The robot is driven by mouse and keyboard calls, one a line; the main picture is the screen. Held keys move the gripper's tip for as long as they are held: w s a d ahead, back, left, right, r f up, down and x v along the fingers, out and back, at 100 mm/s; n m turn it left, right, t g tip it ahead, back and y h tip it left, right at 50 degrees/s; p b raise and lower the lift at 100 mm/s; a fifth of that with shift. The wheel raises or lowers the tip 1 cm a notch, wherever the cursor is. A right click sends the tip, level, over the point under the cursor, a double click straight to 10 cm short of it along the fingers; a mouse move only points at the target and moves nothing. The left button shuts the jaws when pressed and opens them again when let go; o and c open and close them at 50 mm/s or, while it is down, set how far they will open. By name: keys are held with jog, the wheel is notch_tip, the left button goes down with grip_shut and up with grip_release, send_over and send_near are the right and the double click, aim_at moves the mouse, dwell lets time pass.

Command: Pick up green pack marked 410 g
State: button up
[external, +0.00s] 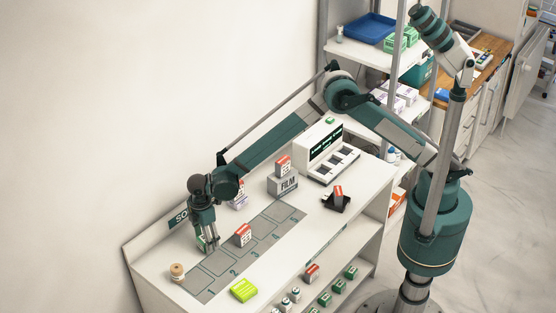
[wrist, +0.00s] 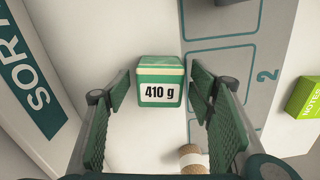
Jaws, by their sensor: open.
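The green pack marked 410 g (wrist: 160,84) stands on the white counter, its label facing my wrist camera. In the wrist view it lies between the two green finger pads of my gripper (wrist: 163,100), towards their tips, with a gap on each side. My gripper (external: 207,246) is open and points down over the pack in the external view. There the pack (external: 201,242) is partly hidden behind the fingers.
A cork-coloured jar (external: 177,272) stands near the counter's left end. A grey numbered strip (external: 225,268) bears a red-and-white box (external: 243,235). A lime notes block (external: 243,290) lies at the front. A FILM box (external: 283,183) and a white machine (external: 327,152) stand farther right.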

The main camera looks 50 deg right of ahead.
jog(key=shift+f, duration=0.2)
jog(key=shift+c, duration=0.7)
jog(key=c, duration=1.1)
